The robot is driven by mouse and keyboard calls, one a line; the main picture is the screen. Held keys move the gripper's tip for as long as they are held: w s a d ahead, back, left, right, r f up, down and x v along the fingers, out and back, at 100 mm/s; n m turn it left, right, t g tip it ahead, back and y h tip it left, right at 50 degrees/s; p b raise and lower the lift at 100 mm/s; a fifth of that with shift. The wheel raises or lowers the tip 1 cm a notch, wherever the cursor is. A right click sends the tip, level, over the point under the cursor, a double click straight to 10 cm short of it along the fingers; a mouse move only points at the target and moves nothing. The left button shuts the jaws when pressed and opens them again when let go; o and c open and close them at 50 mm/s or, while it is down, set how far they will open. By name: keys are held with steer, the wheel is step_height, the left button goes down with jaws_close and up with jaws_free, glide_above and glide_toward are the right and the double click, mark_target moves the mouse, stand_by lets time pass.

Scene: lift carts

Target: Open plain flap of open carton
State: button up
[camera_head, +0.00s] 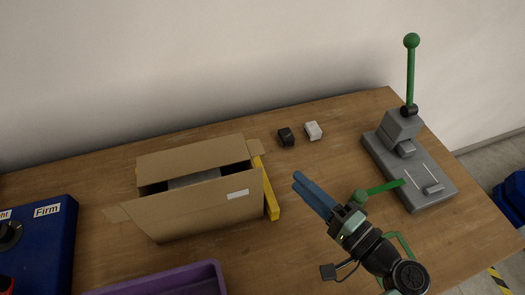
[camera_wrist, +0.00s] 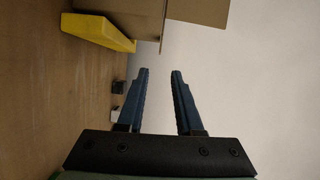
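The open cardboard carton (camera_head: 205,215) stands on the table left of my gripper. A plain far flap (camera_head: 190,159) without a label lies along its back side; I cannot tell its exact angle. The near panel bears a white label (camera_head: 237,194).
A yellow bar (camera_head: 271,200) lies along the carton's right side. Black (camera_head: 286,137) and white (camera_head: 313,130) blocks sit behind. A grey lever device (camera_head: 410,165) with green handle stands right. A purple tray (camera_head: 175,281) and blue box (camera_head: 45,240) are at the front and left.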

mark_target(262, 151)
steer(key=p+x, duration=0.1)
steer(key=x, duration=1.1)
steer(key=shift+a+p, duration=0.3)
steer(key=shift+p, duration=0.05)
jaws_close()
stand_by(0.9)
